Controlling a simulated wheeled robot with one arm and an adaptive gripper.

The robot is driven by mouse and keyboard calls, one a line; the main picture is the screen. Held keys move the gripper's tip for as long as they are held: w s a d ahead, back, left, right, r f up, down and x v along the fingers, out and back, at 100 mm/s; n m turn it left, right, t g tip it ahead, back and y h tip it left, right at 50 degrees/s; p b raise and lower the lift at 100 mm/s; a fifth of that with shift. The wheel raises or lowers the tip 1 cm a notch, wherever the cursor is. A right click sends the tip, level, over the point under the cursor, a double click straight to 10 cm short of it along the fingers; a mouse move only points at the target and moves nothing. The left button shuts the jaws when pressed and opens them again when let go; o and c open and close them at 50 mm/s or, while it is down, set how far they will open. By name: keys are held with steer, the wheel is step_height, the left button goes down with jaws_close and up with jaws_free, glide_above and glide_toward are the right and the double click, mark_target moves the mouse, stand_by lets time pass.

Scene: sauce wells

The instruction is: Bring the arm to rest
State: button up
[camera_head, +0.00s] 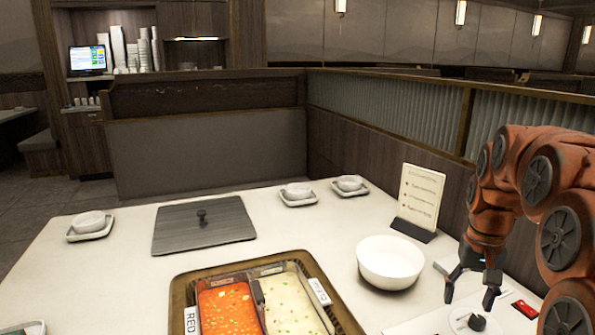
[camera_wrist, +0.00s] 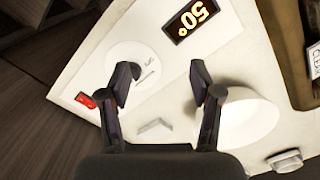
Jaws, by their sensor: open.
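My orange arm reaches in from the right side of the head view. My gripper (camera_head: 470,278) hangs above the right side of the table, just right of a large white bowl (camera_head: 390,262). In the wrist view my gripper (camera_wrist: 165,72) has its two dark fingers spread apart, with nothing between them. Beyond the fingertips the table and a round white plate (camera_wrist: 138,58) show. The white bowl (camera_wrist: 255,122) lies partly behind the right finger there.
A two-part pot with red broth (camera_head: 228,308) and pale broth (camera_head: 292,300) stands at front centre. A menu card (camera_head: 420,195) stands by the partition. A dark lid (camera_head: 204,228) and small bowls lie further back.

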steer(key=s+a+f+n+g, duration=0.1)
steer(key=s+a+f, duration=0.3)
steer(key=s, duration=0.5)
steer(key=s+a+f+n+g, duration=0.1)
steer(key=s+a+f+n, duration=0.1)
steer(key=s+a, duration=0.6)
steer(key=s+a+f+n, duration=0.1)
steer(key=s+a+f, duration=0.25)
steer(key=s, duration=0.65)
steer(key=s+p+v, duration=0.2)
steer(key=p+v, duration=0.6)
steer(key=v, duration=0.1)
steer(key=s+r+p+v, duration=0.1)
steer(key=s+p+v, duration=0.1)
steer(key=p+v, duration=0.7)
steer(key=shift+w+a+r+t, duration=0.3)
steer(key=shift+w+a+t, duration=0.05)
steer(key=shift+a+t, duration=0.1)
